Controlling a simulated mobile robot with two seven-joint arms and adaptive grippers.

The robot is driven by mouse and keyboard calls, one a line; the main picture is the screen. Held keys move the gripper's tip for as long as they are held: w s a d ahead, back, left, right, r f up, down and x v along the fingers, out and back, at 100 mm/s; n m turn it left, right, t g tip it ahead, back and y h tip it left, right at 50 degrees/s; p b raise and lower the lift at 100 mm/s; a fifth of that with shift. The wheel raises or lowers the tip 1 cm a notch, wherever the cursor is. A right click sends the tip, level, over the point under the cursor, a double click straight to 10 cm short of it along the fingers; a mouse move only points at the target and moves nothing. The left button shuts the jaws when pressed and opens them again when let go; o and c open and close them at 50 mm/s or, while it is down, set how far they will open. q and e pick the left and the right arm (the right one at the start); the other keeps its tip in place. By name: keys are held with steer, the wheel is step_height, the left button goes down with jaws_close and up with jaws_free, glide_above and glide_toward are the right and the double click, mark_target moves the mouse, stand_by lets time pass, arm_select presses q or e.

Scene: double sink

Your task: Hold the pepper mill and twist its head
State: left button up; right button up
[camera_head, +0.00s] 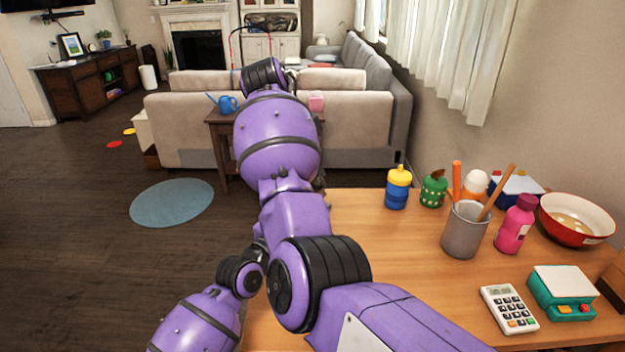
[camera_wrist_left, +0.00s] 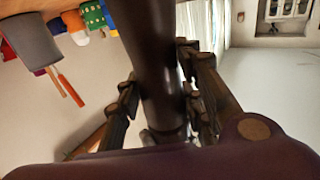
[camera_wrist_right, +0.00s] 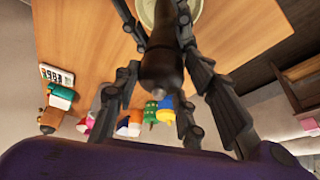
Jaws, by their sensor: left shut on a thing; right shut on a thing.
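The pepper mill is dark brown and glossy; in the head view my purple arms hide it. In the left wrist view its dark shaft (camera_wrist_left: 158,75) runs between the fingers of my left gripper (camera_wrist_left: 158,85), which is shut on it. In the right wrist view the mill's rounded dark end (camera_wrist_right: 162,68), with a small silver knob, lies between the fingers of my right gripper (camera_wrist_right: 158,40), which is shut on it. Both grippers hold the mill at once. The exact finger contact is partly hidden.
The wooden table (camera_head: 400,270) carries a grey cup (camera_head: 465,230) with sticks, a pink bottle (camera_head: 515,225), a red bowl (camera_head: 577,220), a calculator (camera_head: 509,308) and a teal scale (camera_head: 561,295). A pale round thing (camera_wrist_right: 147,12) shows behind the mill in the right wrist view.

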steer(key=m+g, duration=0.2)
steer(key=m, duration=0.3)
steer(key=shift+m, duration=0.6)
steer(key=shift+f+g, duration=0.1)
steer(key=shift+g, duration=0.2)
steer(key=o, duration=1.1)
steer(key=shift+a, duration=0.1)
